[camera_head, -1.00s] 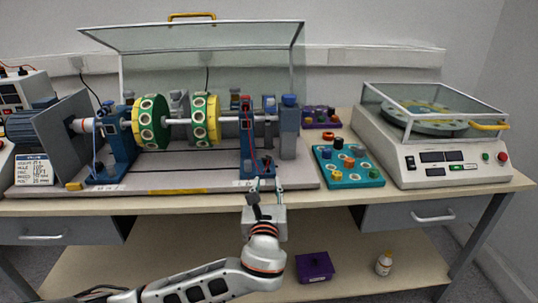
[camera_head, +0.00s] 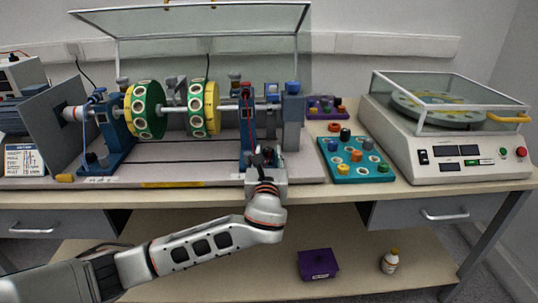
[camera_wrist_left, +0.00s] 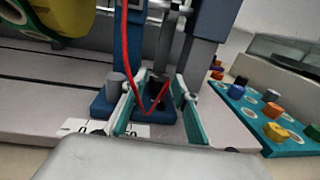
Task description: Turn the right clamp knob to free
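The right bearing pedestal (camera_head: 247,125) is a blue upright on the rig's grey bed, with a red cable on it. In the left wrist view its blue foot (camera_wrist_left: 104,108) carries a grey cylindrical knob (camera_wrist_left: 116,84) at left and a dark part (camera_wrist_left: 156,88) that looks like a knob. My left gripper (camera_head: 265,155) is at this foot. In the left wrist view its teal-padded fingers (camera_wrist_left: 160,92) are apart, one on each side of the dark part. The red cable loops between them. Contact cannot be told. A white label (camera_wrist_left: 100,127) is partly hidden. My right gripper is out of view.
The shaft carries two green-yellow discs (camera_head: 146,110) left of the pedestal, under a raised clear cover (camera_head: 200,32). A teal tray (camera_head: 344,174) with coloured pieces lies to the right, beside a white balance machine (camera_head: 440,158). A purple box (camera_head: 318,264) and bottle (camera_head: 390,261) are on the lower shelf.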

